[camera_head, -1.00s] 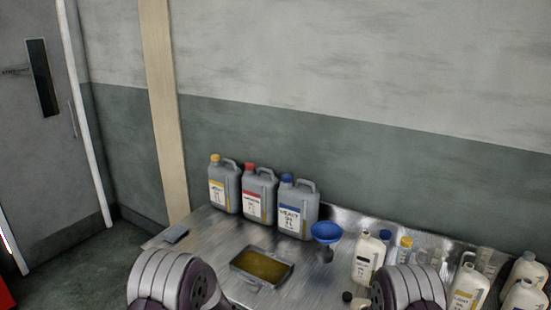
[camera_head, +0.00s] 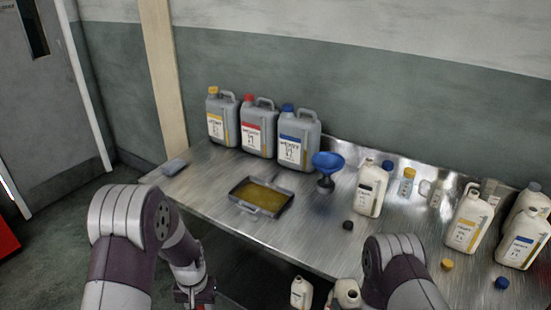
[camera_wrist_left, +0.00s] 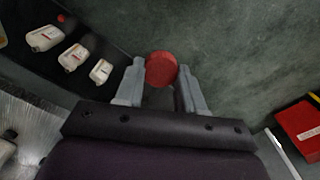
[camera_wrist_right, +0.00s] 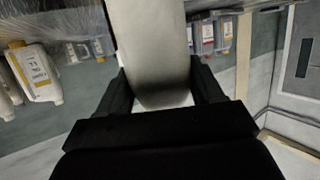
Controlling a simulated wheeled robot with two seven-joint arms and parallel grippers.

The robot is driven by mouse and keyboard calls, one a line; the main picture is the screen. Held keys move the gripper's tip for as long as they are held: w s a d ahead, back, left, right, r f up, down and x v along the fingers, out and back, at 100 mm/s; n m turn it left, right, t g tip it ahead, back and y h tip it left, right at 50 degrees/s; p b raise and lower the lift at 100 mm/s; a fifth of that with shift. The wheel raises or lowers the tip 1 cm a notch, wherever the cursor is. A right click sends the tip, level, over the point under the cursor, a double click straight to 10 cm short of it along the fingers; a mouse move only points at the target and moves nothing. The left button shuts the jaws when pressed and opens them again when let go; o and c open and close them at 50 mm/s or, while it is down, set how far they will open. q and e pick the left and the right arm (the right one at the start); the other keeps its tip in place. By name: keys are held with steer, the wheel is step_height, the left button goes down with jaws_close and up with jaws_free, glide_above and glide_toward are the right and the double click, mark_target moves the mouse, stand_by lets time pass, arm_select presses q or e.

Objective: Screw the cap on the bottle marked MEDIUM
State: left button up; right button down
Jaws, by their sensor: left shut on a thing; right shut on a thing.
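My left gripper (camera_wrist_left: 161,82) is shut on a red cap (camera_wrist_left: 161,69), held between its fingertips. In the head view the left gripper (camera_head: 195,296) is low, in front of the table. My right gripper (camera_wrist_right: 158,85) is shut on a pale bottle (camera_wrist_right: 153,45), which fills the space between its fingers. In the head view a pale bottle (camera_head: 347,291) shows beside my right forearm, below the table's front edge, partly cut off. The held bottle's label is not readable. The cap and the held bottle are apart.
On the table (camera_head: 320,235) are grey jugs with yellow (camera_head: 222,118), red (camera_head: 258,128) and blue (camera_head: 298,140) caps, an oil tray (camera_head: 245,210), a blue funnel (camera_head: 328,163) and several white bottles (camera_head: 467,222). Loose caps (camera_head: 348,225) lie near the front. More bottles (camera_wrist_left: 73,57) stand lower down.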

arm_select(q)
steer(key=shift+r, duration=0.1)
arm_select(e)
steer(key=shift+a+r, duration=0.1)
stand_by(0.3)
steer(key=s+a+n+g+y, duration=0.1)
steer(key=a+n+g+y, duration=0.2)
steer(key=a+n+y, duration=0.5)
steer(key=a+y, duration=0.1)
steer(key=a, duration=0.5)
steer(key=shift+s+a, duration=0.3)
steer(key=shift+s, duration=0.05)
